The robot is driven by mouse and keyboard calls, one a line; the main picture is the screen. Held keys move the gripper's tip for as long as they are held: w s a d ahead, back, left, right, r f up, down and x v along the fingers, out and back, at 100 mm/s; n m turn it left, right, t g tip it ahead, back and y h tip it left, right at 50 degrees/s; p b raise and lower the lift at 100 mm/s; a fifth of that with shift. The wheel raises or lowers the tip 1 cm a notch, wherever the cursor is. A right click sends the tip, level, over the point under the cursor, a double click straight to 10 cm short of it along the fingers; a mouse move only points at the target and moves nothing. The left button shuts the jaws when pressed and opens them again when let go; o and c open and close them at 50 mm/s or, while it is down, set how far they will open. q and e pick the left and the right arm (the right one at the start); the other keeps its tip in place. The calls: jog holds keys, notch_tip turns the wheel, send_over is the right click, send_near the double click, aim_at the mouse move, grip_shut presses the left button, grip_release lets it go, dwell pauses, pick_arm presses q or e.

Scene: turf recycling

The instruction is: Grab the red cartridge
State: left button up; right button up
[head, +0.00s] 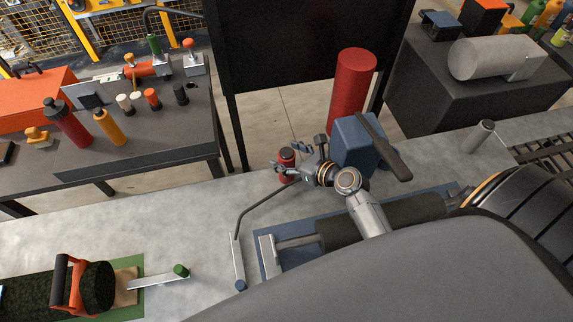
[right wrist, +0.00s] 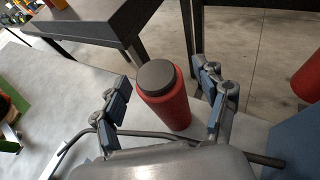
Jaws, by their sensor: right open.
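The red cartridge (head: 287,168), with a dark grey cap, stands upright on the pale grey worktop near its back edge. In the right wrist view the cartridge (right wrist: 168,108) is large and central. My right gripper (head: 291,158) is open, with one finger on each side of the cartridge. In the right wrist view, gaps show between both blue-padded fingers and the cartridge. My left gripper is not in view.
A blue box (head: 355,142) stands right beside my right gripper. A bent grey rod (head: 250,208) rises from the worktop to the left. A large red cylinder (head: 353,90) stands behind. A dark table (head: 190,135) with bottles is at back left. The worktop's left middle is clear.

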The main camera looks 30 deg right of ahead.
grip_shut()
jog(key=shift+r, duration=0.15)
dwell(0.4)
